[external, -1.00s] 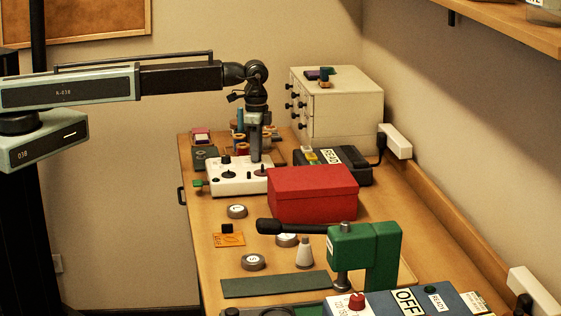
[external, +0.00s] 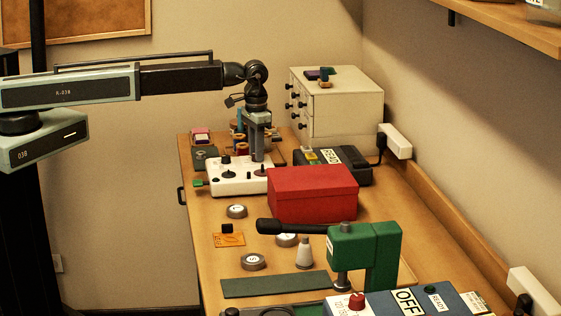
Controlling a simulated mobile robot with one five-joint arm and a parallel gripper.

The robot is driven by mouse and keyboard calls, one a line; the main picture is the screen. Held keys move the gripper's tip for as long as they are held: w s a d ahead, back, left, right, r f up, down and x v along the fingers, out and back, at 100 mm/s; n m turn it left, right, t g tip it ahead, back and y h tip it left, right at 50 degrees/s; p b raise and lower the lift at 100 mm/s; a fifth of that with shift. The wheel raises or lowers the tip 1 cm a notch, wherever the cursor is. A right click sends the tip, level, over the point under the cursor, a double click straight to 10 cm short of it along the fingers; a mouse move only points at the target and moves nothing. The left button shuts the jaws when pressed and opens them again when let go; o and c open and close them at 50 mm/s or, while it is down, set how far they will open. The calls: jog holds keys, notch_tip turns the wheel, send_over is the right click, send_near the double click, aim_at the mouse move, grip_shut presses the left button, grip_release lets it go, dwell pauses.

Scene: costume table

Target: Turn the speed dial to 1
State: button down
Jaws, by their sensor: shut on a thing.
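The white control box (external: 245,187) stands on the far part of the bench. On its top are a black knob (external: 226,160), a round black dial (external: 229,175) and, at the right, a dark dial (external: 260,172), which I take to be the speed dial. My gripper (external: 258,158) points straight down over this right-hand dial, shut on its knob. The fingers hide the knob. The dial's numbers and pointer are too small to read.
A red box (external: 312,194) stands close to the right front of the control box. A white drawer cabinet (external: 345,108) stands at the back. A green press (external: 365,250) is nearer the front.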

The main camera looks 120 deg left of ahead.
jog(key=shift+n, duration=0.6)
jog(key=c, duration=1.1)
grip_release()
jog(key=shift+c, duration=0.2)
notch_tip(320, 180, up, 8)
jog(key=p, duration=0.8)
jog(key=shift+f, duration=0.1)
